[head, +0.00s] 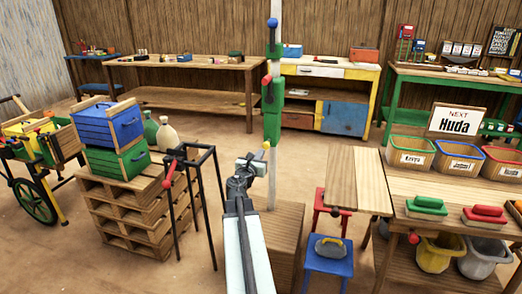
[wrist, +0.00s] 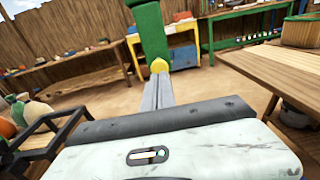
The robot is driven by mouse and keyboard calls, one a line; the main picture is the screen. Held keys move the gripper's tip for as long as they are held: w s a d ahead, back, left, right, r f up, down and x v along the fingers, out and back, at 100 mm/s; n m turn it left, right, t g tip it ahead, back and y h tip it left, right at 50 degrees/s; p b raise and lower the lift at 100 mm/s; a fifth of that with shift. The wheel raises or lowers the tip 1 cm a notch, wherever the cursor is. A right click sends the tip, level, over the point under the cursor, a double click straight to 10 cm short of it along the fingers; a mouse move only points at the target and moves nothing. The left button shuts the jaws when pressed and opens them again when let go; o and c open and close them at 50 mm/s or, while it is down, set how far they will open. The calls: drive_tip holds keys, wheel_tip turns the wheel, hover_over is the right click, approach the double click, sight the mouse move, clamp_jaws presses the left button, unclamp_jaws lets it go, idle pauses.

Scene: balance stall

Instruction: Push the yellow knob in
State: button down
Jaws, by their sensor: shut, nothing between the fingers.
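The yellow knob (head: 266,145) sits low on a green housing (head: 272,118) on a pale upright post. In the wrist view the yellow knob (wrist: 159,65) shows just beyond the tips of my gripper (wrist: 159,82), in line with them. My gripper (head: 259,157) is shut and empty, its fingers together and pointing at the knob. The tips overlap the knob's lower part in view; I cannot tell whether they touch it. How far the knob stands out is not clear.
A red knob (head: 266,80) and a blue knob (head: 272,22) sit higher on the post. A black frame stand (head: 208,205) is at left. A wooden table (head: 358,180) and a blue stool (head: 329,262) stand at right.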

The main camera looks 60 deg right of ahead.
sight(264, 145)
drive_tip(key=x, duration=0.4)
drive_tip(key=shift+w, duration=0.15)
drive_tip(key=shift+d, duration=0.1)
drive_tip(key=x, duration=0.3)
drive_tip(key=shift+w+d+r, duration=0.1)
drive_tip(key=shift+w+d, duration=0.2)
drive_tip(key=shift+r, duration=0.15)
